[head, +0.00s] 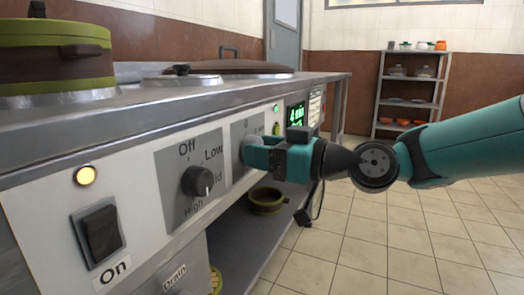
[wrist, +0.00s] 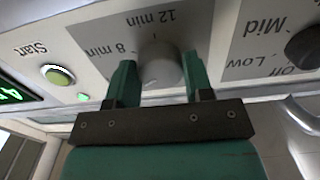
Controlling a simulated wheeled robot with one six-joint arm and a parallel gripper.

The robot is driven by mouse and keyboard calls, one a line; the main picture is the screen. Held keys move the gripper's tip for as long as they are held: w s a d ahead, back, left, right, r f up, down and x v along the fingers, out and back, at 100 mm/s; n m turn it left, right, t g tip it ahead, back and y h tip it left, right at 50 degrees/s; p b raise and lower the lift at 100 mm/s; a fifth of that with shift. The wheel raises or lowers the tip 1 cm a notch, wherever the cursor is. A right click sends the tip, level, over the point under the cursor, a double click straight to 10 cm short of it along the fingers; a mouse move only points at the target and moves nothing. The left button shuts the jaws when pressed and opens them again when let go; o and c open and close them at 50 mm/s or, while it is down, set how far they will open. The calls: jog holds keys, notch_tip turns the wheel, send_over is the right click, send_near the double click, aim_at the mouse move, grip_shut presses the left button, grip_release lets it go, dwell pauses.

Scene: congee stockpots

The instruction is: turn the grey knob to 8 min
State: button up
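The plate reads "12 min" and "8 min" in the wrist view, which shows the panel upside down. In the head view my gripper (head: 258,152) reaches the panel from the right and covers part of the knob (head: 250,150). The green display (head: 296,116) reads "4 min". The knob's pointer is hard to make out.
A black knob (head: 197,181) marked Off, Low, Mid and High is beside the dial. A green Start button (wrist: 57,75) lies on its other side. A black On switch (head: 101,233) is nearer. Pots (head: 55,60) stand on top. The tiled floor (head: 380,240) is open.

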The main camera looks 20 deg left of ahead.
jog(key=shift+r+m+p, duration=0.1)
jog(key=shift+m+p, duration=0.3)
jog(key=shift+p, duration=0.05)
jog(key=shift+m+p, duration=5.5)
jog(key=shift+p, duration=0.75)
jog(key=o, duration=0.9)
jog(key=shift+s, duration=0.1)
jog(key=shift+d, duration=0.1)
